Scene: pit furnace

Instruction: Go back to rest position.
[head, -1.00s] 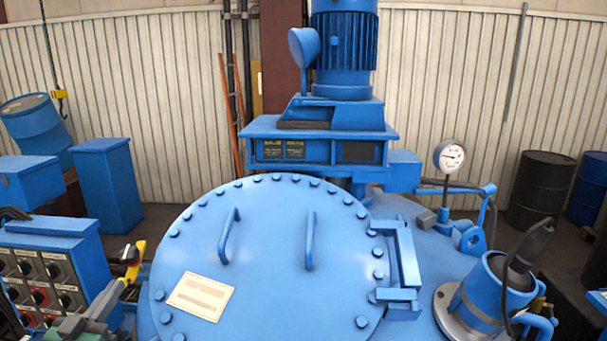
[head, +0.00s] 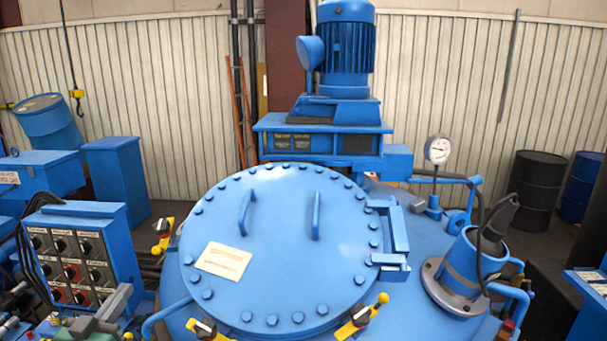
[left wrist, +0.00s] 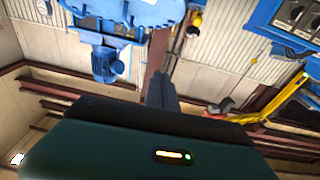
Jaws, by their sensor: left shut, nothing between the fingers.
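My left gripper (head: 118,302) is at the lower left of the head view, in front of the control box and left of the round blue furnace lid (head: 283,240). Its grey fingers are shut and hold nothing. In the left wrist view, the dark green gripper body fills the lower part and the closed grey fingers (left wrist: 163,90) point up, clear of anything. My right gripper is not in view.
A control box (head: 75,258) with several knobs stands at left, close to my left gripper. Yellow-handled clamps (head: 360,318) sit around the lid. A motor (head: 346,48), a gauge (head: 438,150) and an angled blue port (head: 475,262) rise behind and right of the lid.

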